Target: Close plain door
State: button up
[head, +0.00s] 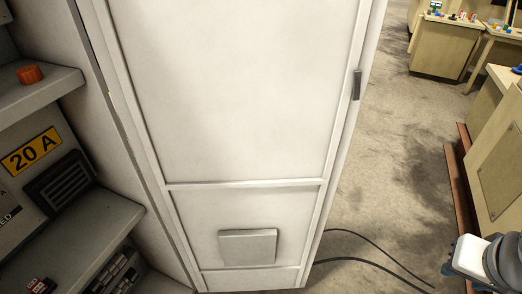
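The plain door (235,90) is a tall white framed panel filling the middle of the head view. It stands swung open, with its left edge along the grey cabinet (100,110) whose inside shows on the left. A small dark handle (357,85) sits on the door's right edge. A raised square plate (248,246) is on its lower panel. A white and dark grey rounded part at the bottom right looks like a piece of my arm, apart from the door. My gripper is not in view.
Dark cables (365,262) lie on the floor right of the door.

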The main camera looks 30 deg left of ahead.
aim_at(239, 119)
jog(key=i, duration=3.95)
jog(key=u, duration=1.7)
jog(key=k, duration=0.15)
jog(key=u, duration=3.05)
jog(key=i, duration=1)
jog(key=u, duration=0.05)
